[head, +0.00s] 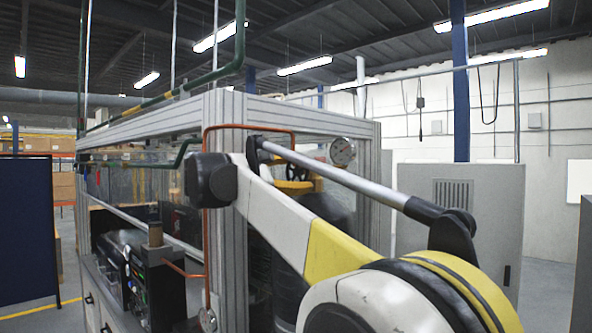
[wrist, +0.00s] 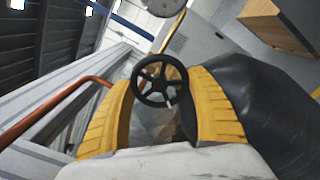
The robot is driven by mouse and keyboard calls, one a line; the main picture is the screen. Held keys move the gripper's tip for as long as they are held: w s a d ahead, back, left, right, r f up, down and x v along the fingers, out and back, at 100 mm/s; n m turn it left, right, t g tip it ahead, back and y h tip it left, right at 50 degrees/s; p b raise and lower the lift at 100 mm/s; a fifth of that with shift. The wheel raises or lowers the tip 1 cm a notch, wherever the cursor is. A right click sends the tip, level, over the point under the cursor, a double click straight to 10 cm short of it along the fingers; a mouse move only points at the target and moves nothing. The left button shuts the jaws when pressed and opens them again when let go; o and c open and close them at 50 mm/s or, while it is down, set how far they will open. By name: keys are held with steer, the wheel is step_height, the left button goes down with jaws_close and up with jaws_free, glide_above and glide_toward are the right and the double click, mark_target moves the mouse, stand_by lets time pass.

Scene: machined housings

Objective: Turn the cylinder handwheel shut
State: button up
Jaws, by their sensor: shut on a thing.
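The black spoked handwheel (wrist: 160,80) sits between the two yellow fingers of my gripper (wrist: 161,88) in the wrist view. My gripper is shut on it, with one finger at each side of the rim. In the head view the handwheel (head: 294,171) shows small and dark behind the glass enclosure frame, beside my yellow gripper (head: 295,187). A large dark cylinder (wrist: 268,108) fills the right of the wrist view. In the head view my arm hides much of it. The wheel's stem and the valve below are mostly hidden.
An aluminium-framed enclosure (head: 226,107) with a copper pipe (head: 250,127) stands close to my arm. A round gauge (head: 342,151) is right of the wheel. A grey cabinet (head: 462,200) stands behind. In the wrist view the copper pipe (wrist: 52,104) runs left of my gripper.

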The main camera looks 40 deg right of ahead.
steer(key=m+p, duration=0.1)
steer(key=m, duration=0.6)
steer(key=shift+r+p, duration=0.15)
steer(key=shift+p, duration=0.2)
steer(key=m, duration=0.4)
steer(key=shift+p, duration=0.35)
steer(key=m, duration=0.3)
steer(key=shift+m, duration=0.3)
steer(key=m, duration=0.3)
steer(key=shift+m+p, duration=0.3)
steer(key=shift+p, duration=0.1)
steer(key=m, duration=0.3)
steer(key=shift+m, duration=0.3)
steer(key=m, duration=0.6)
steer(key=shift+s+m+p, duration=0.1)
steer(key=shift+m+p, duration=0.25)
steer(key=shift+m, duration=0.05)
